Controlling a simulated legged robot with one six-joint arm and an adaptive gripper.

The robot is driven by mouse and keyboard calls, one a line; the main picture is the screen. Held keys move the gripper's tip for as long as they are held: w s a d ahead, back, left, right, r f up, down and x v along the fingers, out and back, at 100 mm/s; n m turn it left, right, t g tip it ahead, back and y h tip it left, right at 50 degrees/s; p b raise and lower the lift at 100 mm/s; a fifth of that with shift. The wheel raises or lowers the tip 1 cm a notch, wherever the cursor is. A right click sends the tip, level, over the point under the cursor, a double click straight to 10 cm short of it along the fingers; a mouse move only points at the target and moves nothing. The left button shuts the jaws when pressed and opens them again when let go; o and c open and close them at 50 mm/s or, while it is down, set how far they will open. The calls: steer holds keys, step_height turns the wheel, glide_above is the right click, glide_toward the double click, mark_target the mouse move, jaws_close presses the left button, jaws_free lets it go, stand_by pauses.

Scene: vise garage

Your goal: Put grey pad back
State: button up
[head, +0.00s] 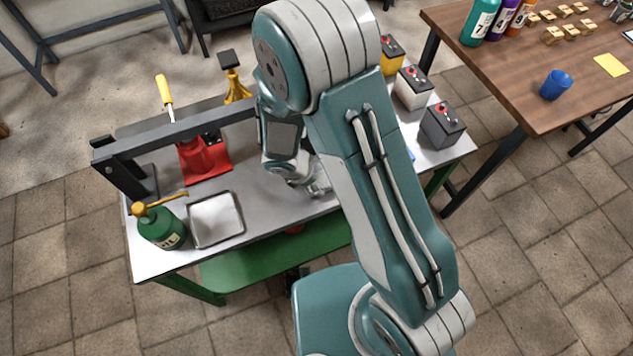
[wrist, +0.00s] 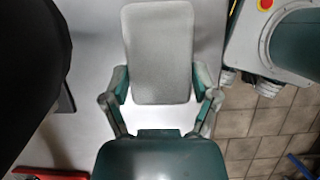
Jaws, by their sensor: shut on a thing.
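The grey pad (wrist: 158,52) is a flat, rounded rectangle that fills the upper middle of the wrist view. My gripper (wrist: 160,88) is shut on it, with one finger at each side of the pad. In the head view my gripper (head: 316,182) is over the middle of the workbench, partly behind my own arm. I cannot make out the pad in the head view. How far the pad is above the bench top is hard to tell.
The grey workbench (head: 280,222) carries a red jack (head: 204,158), a metal tray (head: 215,219), a green oil can (head: 160,228), a yellow stand (head: 234,85) and several batteries (head: 442,125). A long dark beam (head: 190,127) crosses its left part. A wooden table (head: 500,70) stands right.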

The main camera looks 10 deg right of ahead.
steer(key=shift+d+f, duration=0.15)
steer(key=shift+f, duration=0.2)
steer(key=shift+d, duration=0.35)
steer(key=shift+a+f, duration=0.1)
steer(key=shift+f, duration=0.05)
steer(key=o, duration=0.9)
steer(key=shift+a, duration=0.1)
steer(key=shift+o, duration=0.2)
steer(key=shift+a, duration=0.2)
steer(key=shift+d, duration=0.25)
